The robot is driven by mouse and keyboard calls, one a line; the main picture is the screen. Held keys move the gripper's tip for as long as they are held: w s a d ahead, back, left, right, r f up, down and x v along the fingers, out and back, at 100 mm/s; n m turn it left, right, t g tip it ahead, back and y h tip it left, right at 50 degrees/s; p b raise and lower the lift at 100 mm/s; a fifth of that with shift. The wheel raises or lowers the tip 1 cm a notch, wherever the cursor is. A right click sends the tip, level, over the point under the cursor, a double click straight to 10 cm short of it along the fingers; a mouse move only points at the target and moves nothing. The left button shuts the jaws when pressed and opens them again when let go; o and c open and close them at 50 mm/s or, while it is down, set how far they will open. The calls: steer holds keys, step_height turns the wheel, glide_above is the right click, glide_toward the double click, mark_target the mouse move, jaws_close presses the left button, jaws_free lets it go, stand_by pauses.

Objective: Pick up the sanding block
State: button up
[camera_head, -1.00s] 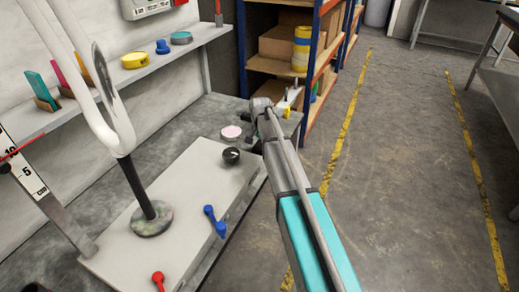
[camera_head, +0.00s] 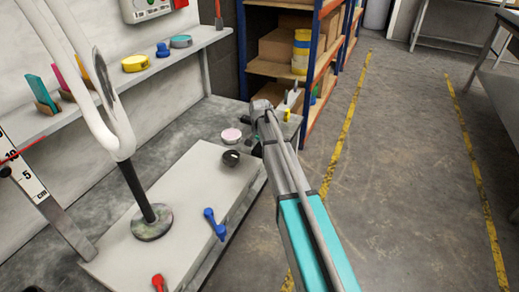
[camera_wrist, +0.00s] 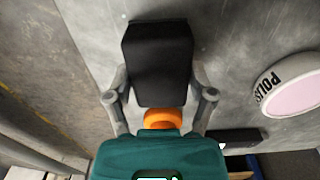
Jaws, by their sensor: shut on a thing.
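In the wrist view, a black block (camera_wrist: 158,60) sits between the two grey fingers of my gripper (camera_wrist: 160,98), which is shut on it; I take it to be the sanding block. An orange rounded part (camera_wrist: 158,119) shows between the block and my teal gripper body; I cannot tell whether it belongs to the block. The block is over or on the grey bench top (camera_wrist: 225,45); contact below it is hidden. In the head view, my arm hides the block and most of my gripper at the bench's right end.
A pink-topped polish tin (camera_head: 231,135), also in the wrist view (camera_wrist: 290,88), stands close by. A round black object (camera_head: 231,158), a blue tool (camera_head: 215,223) and a red tool (camera_head: 158,282) lie on the pale board (camera_head: 185,190). A shelf rack (camera_head: 325,70) stands behind.

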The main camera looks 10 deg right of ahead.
mark_target(260, 147)
steer(key=shift+r+p, duration=1.45)
steer(key=shift+r, duration=0.1)
steer(key=s+r+p, duration=0.9)
steer(key=s, duration=0.5)
steer(key=shift+r+p, duration=0.35)
steer(key=shift+p, duration=0.05)
steer(key=shift+a, duration=0.1)
steer(key=o, duration=0.5)
steer(key=c, duration=0.3)
